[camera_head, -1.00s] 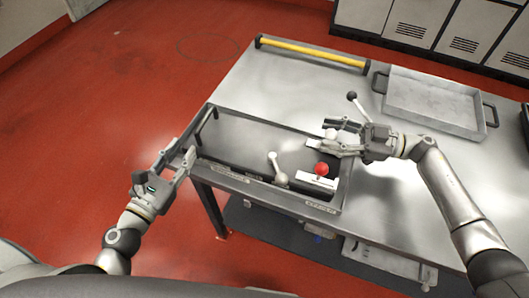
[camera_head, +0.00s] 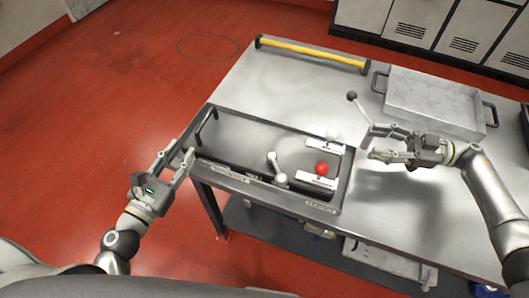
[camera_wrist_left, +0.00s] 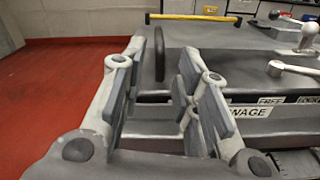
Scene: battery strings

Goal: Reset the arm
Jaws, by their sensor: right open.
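My left gripper (camera_head: 177,162) is open and empty at the left end of the dark tray-like fixture (camera_head: 232,132) on the table. In the left wrist view its two fingers (camera_wrist_left: 155,90) stand apart, with the fixture's black handle (camera_wrist_left: 159,55) seen between them, further off. My right gripper (camera_head: 371,144) is open and empty to the right of the fixture, apart from it. A white ball knob (camera_head: 331,134) and a red ball knob (camera_head: 321,169) sit on white plates at the fixture's right end. A silver lever (camera_head: 277,170) stands near its front edge.
A grey metal tray (camera_head: 437,98) with dark handles lies at the back right. A yellow bar (camera_head: 312,53) runs along the table's far edge. A black-knobbed lever (camera_head: 352,97) stands near my right gripper. The tabletop (camera_head: 290,88) behind the fixture is clear.

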